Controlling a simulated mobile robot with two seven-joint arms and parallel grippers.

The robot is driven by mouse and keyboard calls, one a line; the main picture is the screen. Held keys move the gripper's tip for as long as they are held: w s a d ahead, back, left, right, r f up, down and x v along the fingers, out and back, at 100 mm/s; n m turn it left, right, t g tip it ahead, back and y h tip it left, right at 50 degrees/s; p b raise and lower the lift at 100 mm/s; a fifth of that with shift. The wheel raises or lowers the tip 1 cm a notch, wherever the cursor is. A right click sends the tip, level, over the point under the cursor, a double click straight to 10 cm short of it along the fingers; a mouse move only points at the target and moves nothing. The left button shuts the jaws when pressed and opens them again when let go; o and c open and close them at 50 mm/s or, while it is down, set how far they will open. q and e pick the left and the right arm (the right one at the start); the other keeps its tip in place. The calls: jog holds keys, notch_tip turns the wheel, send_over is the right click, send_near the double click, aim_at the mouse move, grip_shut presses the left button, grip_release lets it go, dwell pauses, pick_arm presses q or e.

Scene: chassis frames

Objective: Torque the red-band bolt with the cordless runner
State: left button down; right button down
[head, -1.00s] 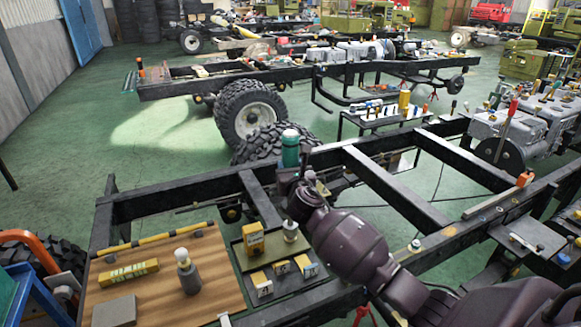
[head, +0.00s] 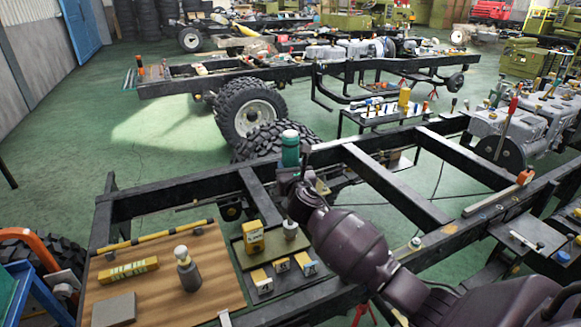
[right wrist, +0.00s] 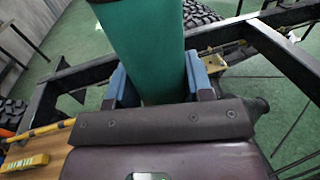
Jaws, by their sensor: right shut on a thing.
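My right gripper (head: 293,178) is shut on an upright green cylinder (head: 290,150), which looks like the body of the cordless runner. In the right wrist view, the green body (right wrist: 146,50) stands between the two blue finger pads (right wrist: 157,85). Its lower end is hidden behind the gripper. In the head view, the gripper is above the near chassis frame, just beyond the dark tray. A small bolt-like fitting (head: 415,243) stands on the near rail to the right. I cannot make out a red band on any bolt. My left gripper is out of view.
A wooden board (head: 215,290) at front left holds a yellow bar (head: 128,270) and a grey cylinder (head: 188,273) with a pale top. Black rails and crossmembers (head: 395,188) surround my right arm.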

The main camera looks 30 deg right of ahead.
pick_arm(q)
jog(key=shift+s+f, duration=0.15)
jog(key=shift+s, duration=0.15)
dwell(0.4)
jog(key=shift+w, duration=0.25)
pick_arm(e)
jog(key=shift+f, duration=0.3)
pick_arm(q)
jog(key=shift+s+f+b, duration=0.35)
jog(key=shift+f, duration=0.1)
pick_arm(e)
jog(key=shift+f, duration=0.35)
dwell(0.4)
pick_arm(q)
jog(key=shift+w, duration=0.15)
pick_arm(e)
jog(key=shift+s+f, duration=0.1)
jog(key=shift+f, duration=0.15)
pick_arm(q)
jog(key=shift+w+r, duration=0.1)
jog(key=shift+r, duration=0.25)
pick_arm(e)
jog(key=shift+f, duration=0.1)
